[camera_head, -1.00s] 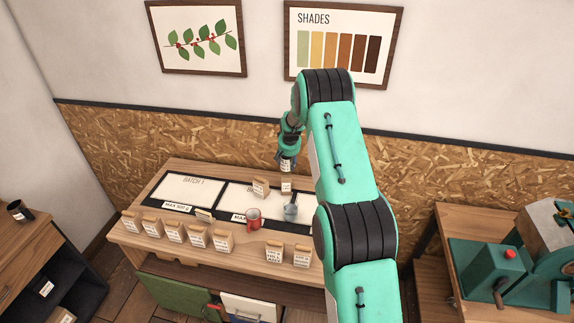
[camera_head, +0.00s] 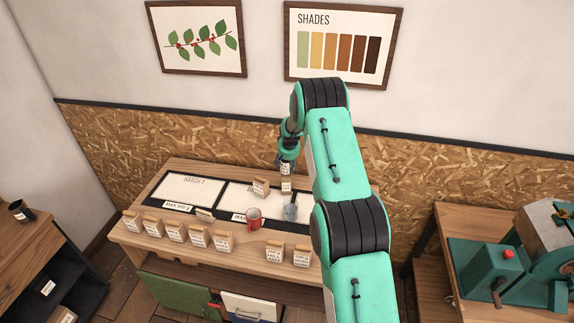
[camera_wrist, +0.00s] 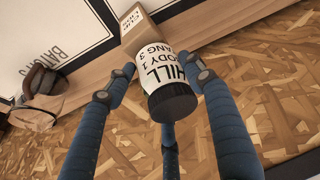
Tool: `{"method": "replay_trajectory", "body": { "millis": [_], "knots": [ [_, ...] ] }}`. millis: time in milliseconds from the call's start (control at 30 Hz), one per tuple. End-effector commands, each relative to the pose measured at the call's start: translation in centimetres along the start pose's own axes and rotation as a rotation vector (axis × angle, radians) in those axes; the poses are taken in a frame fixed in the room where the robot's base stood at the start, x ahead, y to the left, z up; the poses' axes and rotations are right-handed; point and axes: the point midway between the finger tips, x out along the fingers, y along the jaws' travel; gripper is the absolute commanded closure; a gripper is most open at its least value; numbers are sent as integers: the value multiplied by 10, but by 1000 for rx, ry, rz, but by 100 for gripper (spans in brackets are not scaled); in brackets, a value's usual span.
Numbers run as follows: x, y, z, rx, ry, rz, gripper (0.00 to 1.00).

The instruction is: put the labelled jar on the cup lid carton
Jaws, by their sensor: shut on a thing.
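The labelled jar (camera_wrist: 160,78) has a white label with black print and a black lid. My gripper (camera_wrist: 161,80) is shut on it, with blue fingers on both sides. The cup lid carton (camera_wrist: 135,27), a small brown box with a white label, is right at the jar's far end in the wrist view. I cannot tell whether jar and carton touch. In the head view my gripper (camera_head: 287,159) holds the jar (camera_head: 286,170) directly above the carton (camera_head: 286,187) at the back of the wooden table. My arm hides the table's right part.
A paper bag (camera_head: 260,188) stands left of the carton. A red mug (camera_head: 254,219) and a grey vessel (camera_head: 290,211) are in front. Several paper bags (camera_head: 174,232) line the front edge. The batch mat (camera_head: 187,186) at left is mostly bare.

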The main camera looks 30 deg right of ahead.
Motion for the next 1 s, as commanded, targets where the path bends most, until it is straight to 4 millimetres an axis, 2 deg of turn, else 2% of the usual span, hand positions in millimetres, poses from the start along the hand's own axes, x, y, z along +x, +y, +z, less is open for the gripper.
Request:
{"method": "replay_trajectory", "body": {
  "millis": [467,500,600,1000],
  "knots": [
    [6,0,2,0,2,0,80],
    [7,0,3,0,0,0,45],
    [6,0,2,0,0,0,27],
    [4,0,2,0,1,0,27]
  ]
}}
